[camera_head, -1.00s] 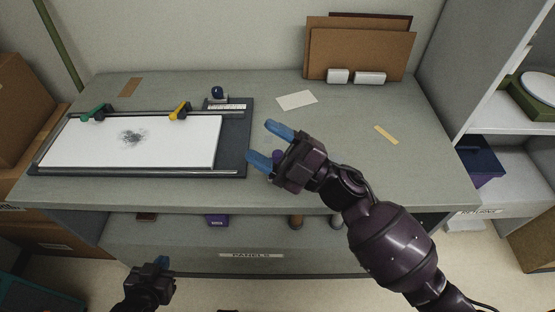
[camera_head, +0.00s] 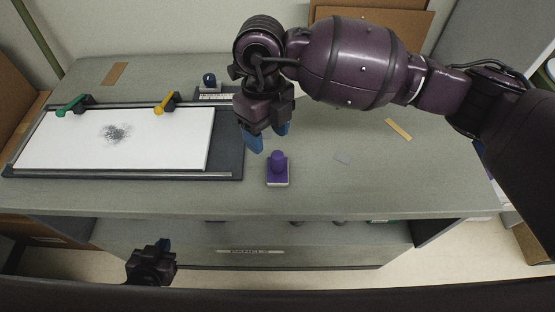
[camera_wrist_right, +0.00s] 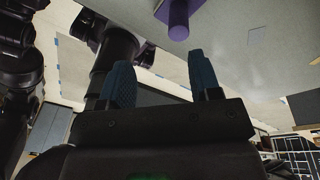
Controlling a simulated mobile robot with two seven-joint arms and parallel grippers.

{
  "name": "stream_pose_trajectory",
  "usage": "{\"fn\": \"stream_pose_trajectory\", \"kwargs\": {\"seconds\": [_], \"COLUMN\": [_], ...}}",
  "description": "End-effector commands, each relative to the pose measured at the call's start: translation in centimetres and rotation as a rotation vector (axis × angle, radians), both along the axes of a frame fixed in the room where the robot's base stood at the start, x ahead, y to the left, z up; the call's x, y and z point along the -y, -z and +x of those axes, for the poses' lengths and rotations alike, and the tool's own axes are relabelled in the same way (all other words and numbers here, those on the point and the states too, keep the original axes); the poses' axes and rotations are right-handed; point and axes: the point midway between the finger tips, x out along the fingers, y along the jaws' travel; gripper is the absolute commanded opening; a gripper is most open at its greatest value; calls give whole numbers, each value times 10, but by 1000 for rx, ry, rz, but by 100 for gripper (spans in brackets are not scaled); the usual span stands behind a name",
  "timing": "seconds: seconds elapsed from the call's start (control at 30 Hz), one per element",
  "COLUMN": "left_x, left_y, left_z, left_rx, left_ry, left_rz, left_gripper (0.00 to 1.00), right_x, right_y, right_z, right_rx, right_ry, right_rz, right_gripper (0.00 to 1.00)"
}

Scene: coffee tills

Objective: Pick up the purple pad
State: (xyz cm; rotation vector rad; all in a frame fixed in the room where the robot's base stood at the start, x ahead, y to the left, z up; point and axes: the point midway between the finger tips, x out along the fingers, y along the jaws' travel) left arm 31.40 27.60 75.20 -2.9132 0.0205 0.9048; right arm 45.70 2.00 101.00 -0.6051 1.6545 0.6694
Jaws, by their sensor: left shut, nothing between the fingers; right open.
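The purple pad (camera_head: 277,172) stands upright on the bench top, a small purple block with a rounded knob and a pale lower edge. It is right of the drawing board. My right gripper (camera_head: 268,138) is open and empty, fingers pointing down, just above and behind the pad, apart from it. In the right wrist view, the pad's purple knob (camera_wrist_right: 179,18) shows at the top edge, beyond the open blue fingers of my right gripper (camera_wrist_right: 159,65). My left gripper (camera_head: 160,246) is shut and empty, low in front of the bench.
A board with a white sheet (camera_head: 60,145), a green clip (camera_head: 70,106) and a yellow clip (camera_head: 164,103) lies left. A dark blue knob (camera_head: 209,80) stands behind it. The bench near the pad is clear.

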Motion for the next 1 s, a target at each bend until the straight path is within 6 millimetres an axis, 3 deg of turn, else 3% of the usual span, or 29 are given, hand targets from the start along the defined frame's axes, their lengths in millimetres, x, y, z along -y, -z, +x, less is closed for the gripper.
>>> {"fn": "stream_pose_trajectory", "kwargs": {"seconds": [0.13, 0.27, 1.0], "left_x": [0, 0, 1], "left_y": [2, 3, 1], "left_z": [-1, -1, 6], "left_rx": [-2, -3, 10], "left_ry": [0, 0, 5], "left_rz": [0, 1, 0], "left_gripper": [0, 0, 0], "right_x": [8, 11, 20], "right_y": [-4, 4, 91], "right_z": [12, 12, 0], "right_rx": [64, 71, 66], "right_ry": [5, 6, 6], "right_rz": [-71, -82, -76], "right_gripper": [57, 57, 57]}}
